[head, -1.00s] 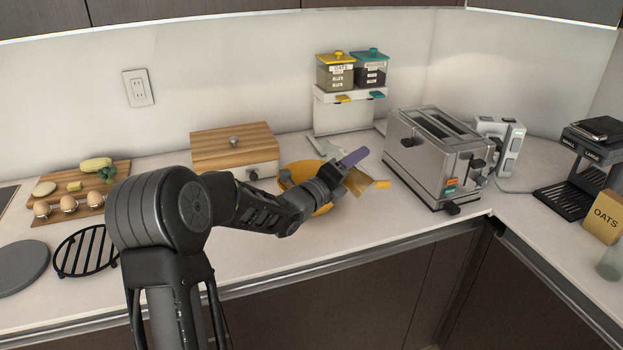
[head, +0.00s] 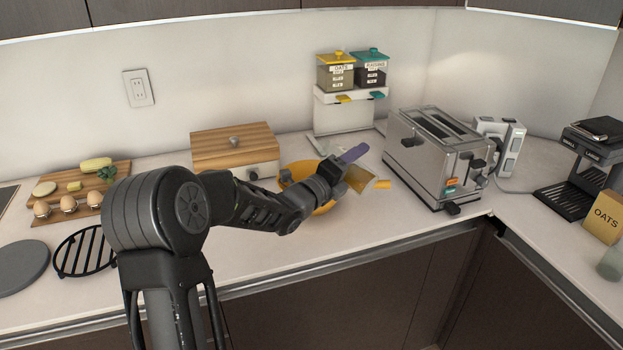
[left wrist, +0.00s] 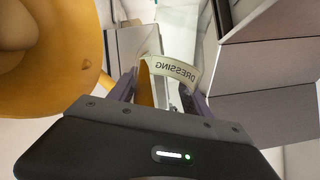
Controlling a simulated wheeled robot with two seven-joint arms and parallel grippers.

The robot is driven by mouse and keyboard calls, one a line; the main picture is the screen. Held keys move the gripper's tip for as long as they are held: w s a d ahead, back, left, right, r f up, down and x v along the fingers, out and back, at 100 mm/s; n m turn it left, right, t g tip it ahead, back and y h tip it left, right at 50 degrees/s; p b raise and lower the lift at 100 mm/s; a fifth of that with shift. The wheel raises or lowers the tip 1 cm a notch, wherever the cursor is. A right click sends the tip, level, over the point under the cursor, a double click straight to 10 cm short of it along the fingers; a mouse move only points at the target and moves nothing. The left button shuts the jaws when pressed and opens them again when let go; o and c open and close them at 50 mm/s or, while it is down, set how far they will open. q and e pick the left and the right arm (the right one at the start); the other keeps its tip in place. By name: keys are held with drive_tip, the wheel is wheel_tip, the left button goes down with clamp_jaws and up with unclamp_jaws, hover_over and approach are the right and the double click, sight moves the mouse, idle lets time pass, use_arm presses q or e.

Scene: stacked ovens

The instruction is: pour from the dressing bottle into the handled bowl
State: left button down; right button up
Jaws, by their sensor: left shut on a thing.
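My left gripper (head: 349,167) is shut on the dressing bottle (head: 361,180), just right of the yellow handled bowl (head: 291,181). The bottle is see-through with an amber tint and looks tilted in the head view. In the left wrist view its "DRESSING" label (left wrist: 173,72) reads mirrored between the purple fingers (left wrist: 160,92). The bowl (left wrist: 60,75) fills the left side of that view. My wrist hides part of the bowl and bottle in the head view. I cannot see any liquid stream. My right gripper is out of view.
A steel toaster (head: 436,155) stands close on the right. A small orange piece (head: 383,184) shows beside the bottle. A wood-topped box (head: 234,150) and a canister stand (head: 343,110) are behind. A board with eggs (head: 80,195) is at left.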

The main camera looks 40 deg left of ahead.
use_arm(q)
drive_tip(key=shift+r+n, duration=0.2)
drive_tip(key=shift+n, duration=0.4)
drive_tip(key=shift+f+b, duration=0.1)
drive_tip(key=shift+b, duration=0.2)
drive_tip(key=shift+n, duration=0.5)
drive_tip(key=shift+b, duration=0.3)
drive_tip(key=shift+a+n, duration=0.15)
drive_tip(key=shift+n, duration=0.45)
